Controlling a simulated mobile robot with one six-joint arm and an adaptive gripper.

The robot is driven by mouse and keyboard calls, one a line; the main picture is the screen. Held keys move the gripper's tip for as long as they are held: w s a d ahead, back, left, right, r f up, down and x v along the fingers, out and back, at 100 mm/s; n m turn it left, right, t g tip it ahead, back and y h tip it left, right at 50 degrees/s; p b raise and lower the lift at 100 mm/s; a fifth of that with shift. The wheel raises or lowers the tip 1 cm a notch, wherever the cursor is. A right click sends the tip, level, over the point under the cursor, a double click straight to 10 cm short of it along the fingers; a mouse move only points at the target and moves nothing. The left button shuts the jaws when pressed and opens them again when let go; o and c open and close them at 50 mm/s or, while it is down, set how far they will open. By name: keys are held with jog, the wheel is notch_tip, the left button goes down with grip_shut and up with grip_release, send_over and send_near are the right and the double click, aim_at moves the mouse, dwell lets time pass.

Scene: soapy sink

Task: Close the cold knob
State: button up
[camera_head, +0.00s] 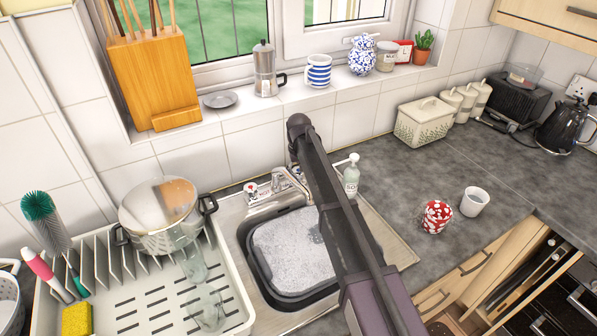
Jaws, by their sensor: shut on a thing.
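The sink tap (292,181) stands at the back rim of the steel sink (236,208), just left of my dark arm. A pale knob with a red mark (251,188) shows at the left of the tap. I cannot make out the cold knob for certain; my arm covers the right side of the tap area. My arm reaches from the lower right up over the sink to a dark joint near the window wall. My gripper is hidden behind the arm, so I cannot see its fingers or what they touch.
A black basin (250,262) of soapy water sits in the sink. A soap bottle (351,178) stands close to the right of my arm. A dish rack (240,307) with a pot (153,239) and glasses is at left. The counter (400,190) right of the bottle is mostly clear.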

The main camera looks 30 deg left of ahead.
jog(key=o, duration=1.1)
jog(key=shift+n, duration=0.3)
jog(key=n, duration=0.4)
jog(key=shift+n, duration=0.4)
jog(key=shift+r, duration=0.15)
notch_tip(320, 180, up, 14)
jog(key=p, duration=1.4)
jog(key=d+f+m+b, duration=0.1)
jog(key=d+m, duration=0.1)
jog(key=d, duration=0.8)
jog(key=d+f+m+b, duration=0.1)
jog(key=d+m, duration=0.1)
jog(key=d, duration=0.8)
jog(key=d+f+m+b, duration=0.1)
jog(key=d+f+m, duration=0.1)
jog(key=d, duration=0.8)
jog(key=shift+s+d+f+b, duration=0.1)
jog(key=shift+s+d+b, duration=0.2)
jog(key=shift+s+b, duration=0.1)
